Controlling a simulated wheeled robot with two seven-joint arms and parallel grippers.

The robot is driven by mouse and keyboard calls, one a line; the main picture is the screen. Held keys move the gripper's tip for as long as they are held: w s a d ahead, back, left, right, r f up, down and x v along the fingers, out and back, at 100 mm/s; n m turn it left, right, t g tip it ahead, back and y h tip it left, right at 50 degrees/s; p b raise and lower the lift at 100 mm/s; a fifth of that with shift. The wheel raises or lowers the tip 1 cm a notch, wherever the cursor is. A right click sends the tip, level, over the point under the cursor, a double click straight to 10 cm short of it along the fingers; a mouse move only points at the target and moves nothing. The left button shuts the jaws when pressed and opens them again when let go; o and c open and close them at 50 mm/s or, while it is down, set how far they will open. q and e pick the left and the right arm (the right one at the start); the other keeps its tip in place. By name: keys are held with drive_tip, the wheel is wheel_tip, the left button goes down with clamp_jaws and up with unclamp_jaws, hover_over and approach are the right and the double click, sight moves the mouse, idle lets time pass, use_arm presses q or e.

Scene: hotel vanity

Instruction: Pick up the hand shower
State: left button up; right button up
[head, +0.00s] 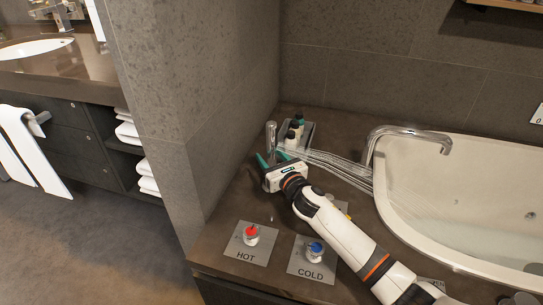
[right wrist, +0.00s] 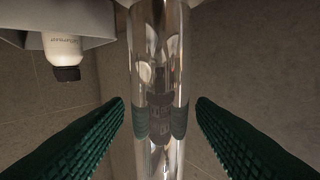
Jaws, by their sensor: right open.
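The hand shower (head: 271,137) is a chrome cylinder standing upright at the back left of the tub's dark ledge, near the wall. In the right wrist view, the chrome shaft of the hand shower (right wrist: 158,70) stands between the two open fingers (right wrist: 160,112), with a visible gap on each side. The fingers reflect in the chrome. My left gripper is not in view.
A grey tray (head: 307,136) with small bottles stands just right of the hand shower. The chrome spout (head: 391,136) and white bathtub (head: 450,190) are at right. The red HOT knob (head: 250,233) and blue COLD knob (head: 316,248) are in front. A tiled wall (head: 190,100) rises at left.

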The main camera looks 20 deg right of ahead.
drive_tip(key=shift+c, duration=0.5)
clamp_jaws()
drive_tip(key=shift+r, duration=0.15)
